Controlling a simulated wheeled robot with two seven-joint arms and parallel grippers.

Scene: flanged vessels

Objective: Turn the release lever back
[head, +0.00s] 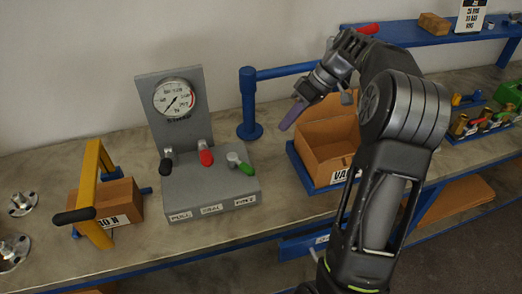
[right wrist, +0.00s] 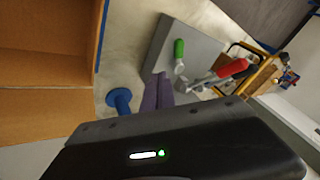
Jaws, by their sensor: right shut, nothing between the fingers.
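A grey panel block (head: 235,190) stands on the bench with a round dial gauge (head: 176,97) on its back plate. Three levers are on it: black (head: 166,162), red (head: 205,155) and green (head: 243,167). Their front labels are too small to read surely, so I cannot tell which is the release lever. My right gripper (head: 289,117) has purple fingers, shut and empty, above and to the right of the block, apart from the levers. In the right wrist view, the fingers (right wrist: 158,92) show near the green lever (right wrist: 179,50), with the red lever (right wrist: 232,68) beyond. My left gripper is out of view.
A blue post with a side arm (head: 249,105) stands behind and right of the block. An open cardboard box (head: 325,135) is under my right arm. A yellow frame (head: 90,185) and a small carton (head: 119,197) stand left. Metal flanges (head: 20,203) lie far left.

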